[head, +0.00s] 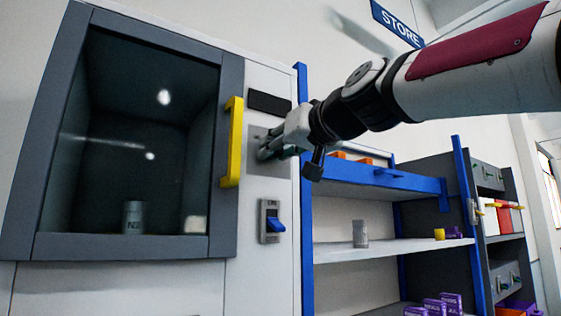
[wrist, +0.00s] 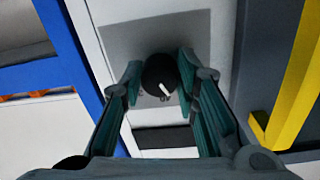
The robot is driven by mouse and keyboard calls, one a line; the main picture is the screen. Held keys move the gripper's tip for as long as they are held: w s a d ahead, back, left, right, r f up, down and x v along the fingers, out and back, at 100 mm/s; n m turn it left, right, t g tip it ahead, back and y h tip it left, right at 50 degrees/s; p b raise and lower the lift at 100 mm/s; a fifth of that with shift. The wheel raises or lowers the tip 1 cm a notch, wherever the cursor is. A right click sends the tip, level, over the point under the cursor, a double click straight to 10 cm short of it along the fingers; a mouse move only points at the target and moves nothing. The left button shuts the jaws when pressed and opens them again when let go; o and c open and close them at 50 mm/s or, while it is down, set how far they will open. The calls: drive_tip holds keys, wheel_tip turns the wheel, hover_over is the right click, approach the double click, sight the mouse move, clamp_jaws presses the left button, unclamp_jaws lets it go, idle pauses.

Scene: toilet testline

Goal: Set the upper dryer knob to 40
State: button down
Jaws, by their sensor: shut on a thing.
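The upper dryer knob (wrist: 160,76) is round and black with a white pointer line, and sits between my fingertips in the wrist view. My gripper (wrist: 160,78) is shut on it, with one teal finger on each side. In the head view my gripper (head: 268,148) reaches the grey plate on the dryer's (head: 258,90) front panel, and the knob is hidden behind the fingers. A few marks of the scale show below the knob in the wrist view, too small to read surely.
A yellow door handle (head: 232,142) stands close to the left of my gripper. A dark display (head: 269,102) is above it and a blue lever switch (head: 276,226) below. Blue-framed shelves (head: 375,181) with small containers stand to the right.

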drive_tip(key=m, duration=0.4)
drive_tip(key=shift+m, duration=0.4)
idle(0.4)
drive_tip(key=c, duration=1.2)
unclamp_jaws()
drive_tip(key=v, duration=1.2)
